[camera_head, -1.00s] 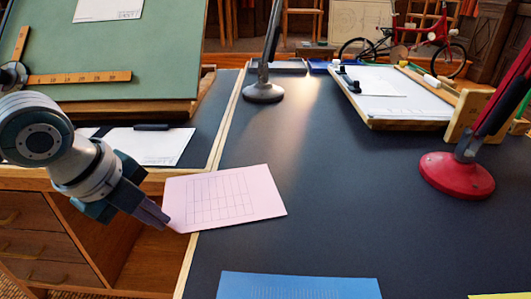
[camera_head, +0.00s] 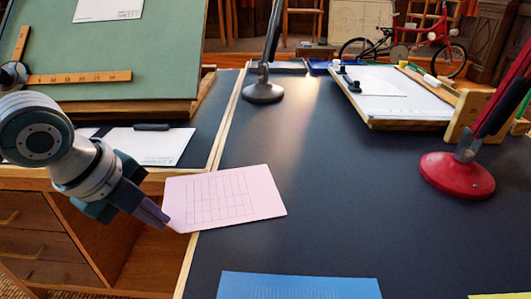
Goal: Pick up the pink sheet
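The pink sheet (camera_head: 228,198) carries a printed grid. It lies on the dark table top, and its left side sticks out past the table's left wooden edge. My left gripper (camera_head: 160,222) is at the sheet's lower left corner, over the gap left of the table. Its fingers look closed together with the sheet's corner at their tips, so it seems to pinch the sheet there. The exact contact is small and partly hidden by the fingers. My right gripper is not in view.
A blue sheet (camera_head: 298,286) lies at the front edge and a yellow sheet (camera_head: 500,296) at the front right. A red lamp base (camera_head: 457,175) stands at right, a grey lamp base (camera_head: 263,93) at the back. A wooden tray (camera_head: 405,124) is back right. The table's middle is clear.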

